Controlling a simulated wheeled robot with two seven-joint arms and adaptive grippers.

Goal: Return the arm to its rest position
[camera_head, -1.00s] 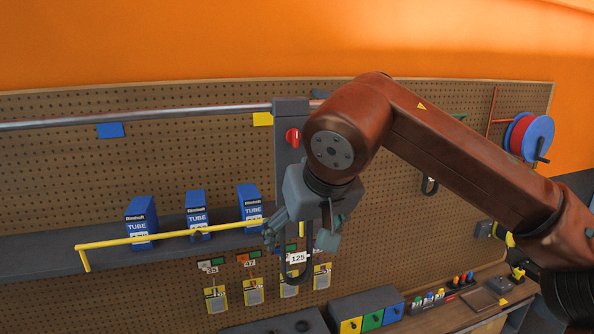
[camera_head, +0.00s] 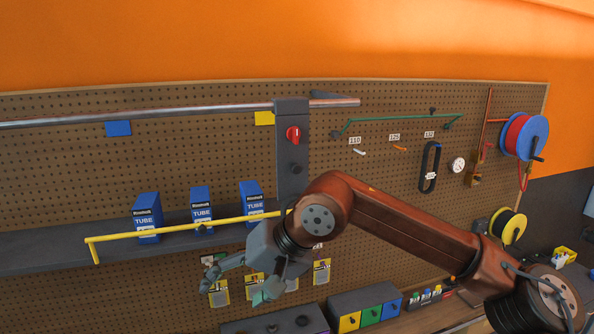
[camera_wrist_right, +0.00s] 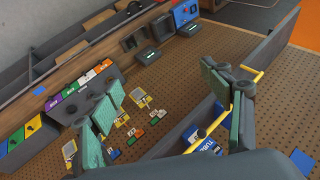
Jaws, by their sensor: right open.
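My right arm reaches in from the right in the head view. Its right gripper (camera_head: 236,291) is open, with nothing seen between its fingers, in front of the lower pegboard. It hangs below the yellow bar (camera_head: 180,233) and covers part of the hanging cards. In the right wrist view the two fingers (camera_wrist_right: 165,118) stand wide apart, with pegboard and small cards behind them. My left gripper is not in view.
Blue tube boxes (camera_head: 147,217) stand on the grey shelf (camera_head: 50,252) behind the yellow bar. A grey post with a red knob (camera_head: 293,134) stands near the arm. Drawers (camera_head: 372,316) lie below. A cable reel (camera_head: 525,136) hangs at right.

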